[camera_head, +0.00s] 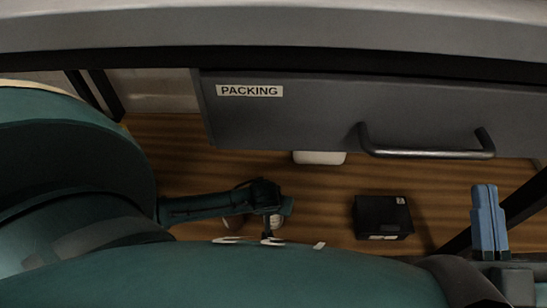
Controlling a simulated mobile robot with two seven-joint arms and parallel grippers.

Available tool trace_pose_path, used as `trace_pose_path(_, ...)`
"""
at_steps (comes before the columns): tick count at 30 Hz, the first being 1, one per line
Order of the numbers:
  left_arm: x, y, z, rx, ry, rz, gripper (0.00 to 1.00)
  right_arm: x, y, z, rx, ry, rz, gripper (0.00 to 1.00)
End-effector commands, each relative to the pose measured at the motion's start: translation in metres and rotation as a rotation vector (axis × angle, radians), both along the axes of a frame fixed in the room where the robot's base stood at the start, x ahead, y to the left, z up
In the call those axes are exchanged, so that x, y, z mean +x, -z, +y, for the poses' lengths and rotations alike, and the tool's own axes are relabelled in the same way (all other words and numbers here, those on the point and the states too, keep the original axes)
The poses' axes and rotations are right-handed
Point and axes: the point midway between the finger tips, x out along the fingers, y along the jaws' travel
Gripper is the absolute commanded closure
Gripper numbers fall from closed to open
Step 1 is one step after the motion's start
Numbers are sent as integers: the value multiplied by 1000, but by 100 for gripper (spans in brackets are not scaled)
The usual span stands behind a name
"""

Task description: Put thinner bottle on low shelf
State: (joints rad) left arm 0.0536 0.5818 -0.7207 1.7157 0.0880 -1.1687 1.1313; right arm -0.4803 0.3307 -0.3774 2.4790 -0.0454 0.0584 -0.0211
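My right gripper (488,192) is at the lower right, its two blue fingers pointing up the picture and pressed together with nothing visible between them. No thinner bottle can be made out in this view. A wooden surface (330,192) lies below the drawer; I cannot tell whether it is the low shelf or the floor. A white item (319,158) is partly hidden under the drawer's lower edge, and I cannot tell what it is. My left gripper does not show; large teal arm parts cover the left and bottom.
A grey drawer (300,118) labelled PACKING with a metal handle (428,153) spans the upper middle, under a pale worktop edge (300,22). A small black box (383,215) sits on the wood. A teal and black tool-like item (215,206) lies left of it.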

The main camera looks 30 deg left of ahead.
Motion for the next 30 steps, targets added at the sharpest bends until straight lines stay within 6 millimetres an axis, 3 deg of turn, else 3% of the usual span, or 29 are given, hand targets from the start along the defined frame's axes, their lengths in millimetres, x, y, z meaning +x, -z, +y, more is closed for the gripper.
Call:
trace_pose_path(11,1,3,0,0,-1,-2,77,0,-2,0,-2,0,-11,100)
trace_pose_path(12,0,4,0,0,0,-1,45,0,-2,0,-2,0,-11,100)
trace_pose_path(20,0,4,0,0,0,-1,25,0,-2,0,-2,0,-11,100)
trace_pose_path(30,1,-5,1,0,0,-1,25,1,-8,0,-3,1,-13,100)
